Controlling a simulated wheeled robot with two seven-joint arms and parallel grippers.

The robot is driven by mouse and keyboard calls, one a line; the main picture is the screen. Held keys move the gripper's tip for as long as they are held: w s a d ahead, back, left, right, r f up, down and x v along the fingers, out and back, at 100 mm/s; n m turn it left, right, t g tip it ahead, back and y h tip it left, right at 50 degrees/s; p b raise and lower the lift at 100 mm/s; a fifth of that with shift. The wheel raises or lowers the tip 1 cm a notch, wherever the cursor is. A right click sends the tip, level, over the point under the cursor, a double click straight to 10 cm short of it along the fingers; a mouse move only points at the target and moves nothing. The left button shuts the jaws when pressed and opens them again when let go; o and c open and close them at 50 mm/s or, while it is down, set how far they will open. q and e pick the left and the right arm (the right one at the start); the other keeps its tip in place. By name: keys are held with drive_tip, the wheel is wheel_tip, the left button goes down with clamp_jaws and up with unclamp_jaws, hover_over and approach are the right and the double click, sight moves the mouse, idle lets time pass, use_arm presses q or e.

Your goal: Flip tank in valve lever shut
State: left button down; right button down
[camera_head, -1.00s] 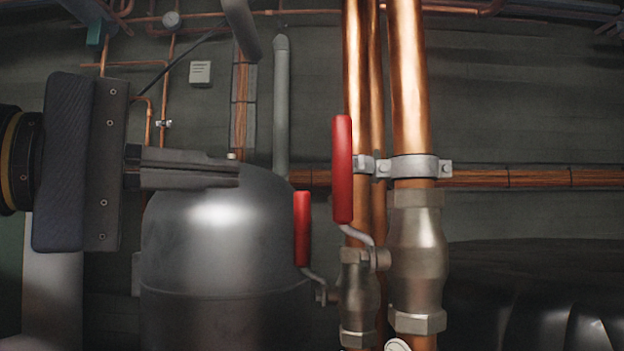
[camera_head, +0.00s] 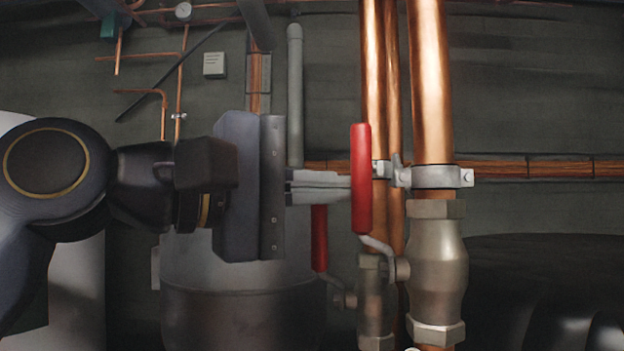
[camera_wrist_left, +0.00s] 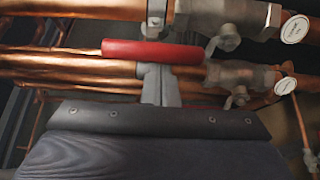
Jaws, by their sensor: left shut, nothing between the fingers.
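Two red valve levers show in the head view, both upright. In the left wrist view the red lever (camera_wrist_left: 152,51) crosses in front of the finger ends (camera_wrist_left: 158,85); contact is unclear. My right gripper is not in view.
Thick vertical copper pipes (camera_head: 432,90) with a metal clamp (camera_head: 435,177) and a larger valve body (camera_head: 437,270) stand just right of the lever. A grey tank (camera_head: 235,315) is behind my gripper. A black rounded shape (camera_head: 550,285) fills the lower right.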

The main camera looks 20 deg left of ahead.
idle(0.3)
use_arm(q)
drive_tip(key=shift+s+d+m+b, duration=0.1)
drive_tip(key=shift+s+m+b, duration=0.2)
drive_tip(key=shift+m+b, duration=0.15)
drive_tip(key=shift+s+m+h+b, duration=0.25)
drive_tip(key=shift+m+h+b, duration=0.2)
drive_tip(key=shift+h+b, duration=0.1)
